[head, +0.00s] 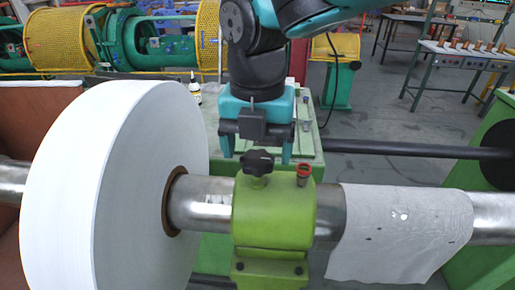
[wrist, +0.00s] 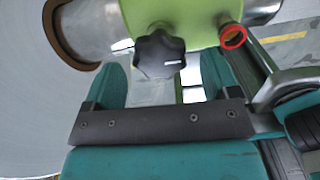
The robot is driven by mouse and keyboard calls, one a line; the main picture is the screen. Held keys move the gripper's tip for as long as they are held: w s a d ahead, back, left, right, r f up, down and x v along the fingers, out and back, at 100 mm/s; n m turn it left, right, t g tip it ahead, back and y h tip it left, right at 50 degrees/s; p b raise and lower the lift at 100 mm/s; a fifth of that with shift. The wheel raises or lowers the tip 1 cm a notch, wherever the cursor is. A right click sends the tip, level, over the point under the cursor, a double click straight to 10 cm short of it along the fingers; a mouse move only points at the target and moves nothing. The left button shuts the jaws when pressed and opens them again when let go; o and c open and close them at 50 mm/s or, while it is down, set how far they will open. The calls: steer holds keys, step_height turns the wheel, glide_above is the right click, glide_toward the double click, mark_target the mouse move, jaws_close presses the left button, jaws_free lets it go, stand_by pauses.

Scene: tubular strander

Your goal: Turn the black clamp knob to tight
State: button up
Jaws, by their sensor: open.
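The black clamp knob (head: 258,162) is a lobed star knob on top of the green clamp block (head: 273,215), which sits around a metal shaft. In the wrist view the knob (wrist: 160,52) shows from above, with a small white mark on its right side. My gripper (head: 258,158) hangs just behind the knob, fingers pointing down. In the wrist view its two teal fingers (wrist: 160,75) are spread apart, with the knob between or just beyond their tips. Nothing is held. I cannot tell whether either finger touches the knob.
A red-rimmed cap (head: 304,170) stands right of the knob, close to my right finger. A large white roll (head: 100,190) is on the shaft at left. A grey cloth (head: 400,230) drapes over the shaft at right. A small bottle (head: 195,88) stands behind.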

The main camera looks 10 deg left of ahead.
steer(key=shift+f, duration=0.8)
steer(key=c, duration=0.9)
